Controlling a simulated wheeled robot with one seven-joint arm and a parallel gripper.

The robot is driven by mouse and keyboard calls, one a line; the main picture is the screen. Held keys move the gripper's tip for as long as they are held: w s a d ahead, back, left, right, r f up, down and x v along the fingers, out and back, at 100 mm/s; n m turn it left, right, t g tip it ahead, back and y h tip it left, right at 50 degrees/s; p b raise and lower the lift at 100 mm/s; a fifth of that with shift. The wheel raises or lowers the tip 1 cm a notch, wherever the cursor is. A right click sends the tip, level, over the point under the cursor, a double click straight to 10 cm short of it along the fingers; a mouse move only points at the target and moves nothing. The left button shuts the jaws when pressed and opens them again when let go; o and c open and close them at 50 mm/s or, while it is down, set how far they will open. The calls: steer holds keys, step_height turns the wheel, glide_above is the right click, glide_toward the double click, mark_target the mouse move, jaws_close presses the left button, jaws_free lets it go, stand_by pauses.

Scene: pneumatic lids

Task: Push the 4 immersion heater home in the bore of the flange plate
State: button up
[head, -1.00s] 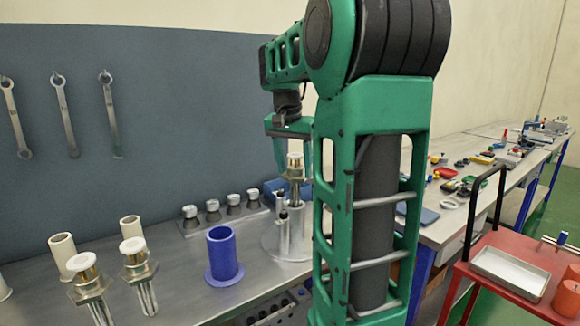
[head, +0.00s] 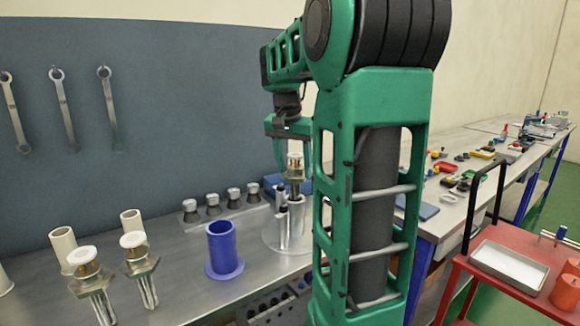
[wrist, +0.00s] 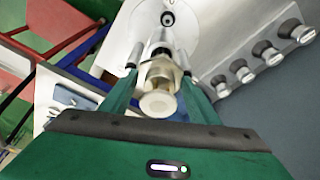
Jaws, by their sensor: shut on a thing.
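The immersion heater (head: 294,173) has a white cap, a brass hex body and thin rods below. My gripper (head: 293,150) is shut on it and holds it upright over the flange plate. In the wrist view the cap of the heater (wrist: 158,103) shows between the fingers of my gripper (wrist: 160,95). The flange plate (head: 272,240) is a round silver disc with upright metal tubes. The heater's rods seem to be partly inside a tube; the bore's mouth is hidden. The plate also shows in the wrist view (wrist: 133,25), with a dark-centred round post top at its middle.
Two more capped heaters (head: 137,258) stand at the left beside cream tubes (head: 62,246). A blue flanged cup (head: 222,250) stands left of the plate. Several grey knobs (head: 212,204) line the wall side. A red cart (head: 480,290) is at the right.

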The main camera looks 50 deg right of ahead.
mark_target(294, 186)
steer(key=shift+s+a+x, duration=0.1)
steer(key=shift+a+x, duration=0.15)
steer(key=shift+x, duration=0.8)
steer(key=shift+s+a+x, duration=0.1)
steer(key=shift+a+x, duration=0.1)
steer(key=shift+x, duration=0.8)
steer(key=shift+a+x, duration=0.25)
steer(key=shift+x, duration=0.8)
stand_by(0.4)
steer(key=o, duration=1.2)
steer(key=shift+f, duration=0.25)
steer(key=shift+v, duration=3.6)
steer(key=shift+a, duration=0.1)
steer(key=v, duration=1)
steer(key=shift+a+r, duration=0.15)
steer(key=shift+r, duration=0.15)
